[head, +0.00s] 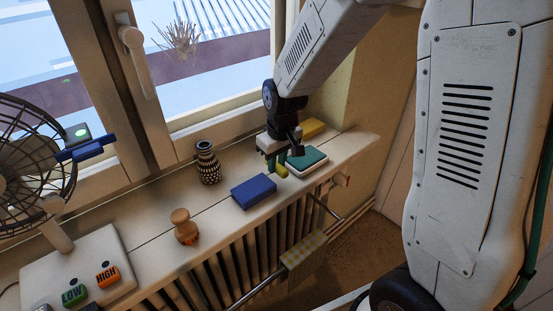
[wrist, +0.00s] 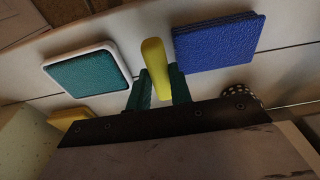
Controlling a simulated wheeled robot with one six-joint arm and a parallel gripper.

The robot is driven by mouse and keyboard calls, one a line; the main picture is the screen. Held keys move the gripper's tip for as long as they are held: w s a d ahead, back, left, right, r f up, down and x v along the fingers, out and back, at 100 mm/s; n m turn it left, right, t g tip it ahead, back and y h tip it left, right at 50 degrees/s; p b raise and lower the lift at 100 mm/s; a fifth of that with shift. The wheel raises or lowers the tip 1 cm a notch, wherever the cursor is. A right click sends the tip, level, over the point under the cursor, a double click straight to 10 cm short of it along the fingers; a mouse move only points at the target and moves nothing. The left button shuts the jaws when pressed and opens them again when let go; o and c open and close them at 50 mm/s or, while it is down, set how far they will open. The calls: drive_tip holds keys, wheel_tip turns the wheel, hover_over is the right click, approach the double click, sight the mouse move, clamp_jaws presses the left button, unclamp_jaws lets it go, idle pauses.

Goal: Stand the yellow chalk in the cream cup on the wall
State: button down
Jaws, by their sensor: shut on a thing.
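The yellow chalk (head: 282,171) is held upright-ish between the green fingers of my gripper (head: 277,162), just above the windowsill. In the wrist view the chalk (wrist: 155,66) sticks out past the fingertips of my gripper (wrist: 162,88), with a finger on each side. I cannot make out a cream cup on the wall in either view.
A blue block (head: 254,191) lies left of my gripper, and a teal pad in a white tray (head: 308,161) lies right. A yellow block (head: 312,128), patterned vase (head: 208,163), wooden figure (head: 185,228) and fan (head: 30,165) share the sill. A checkered cloth (head: 304,255) hangs below.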

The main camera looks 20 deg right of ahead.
drive_tip(key=s+a+r, duration=0.1)
drive_tip(key=s+a, duration=0.3)
drive_tip(key=s, duration=0.7)
drive_tip(key=shift+s, duration=0.4)
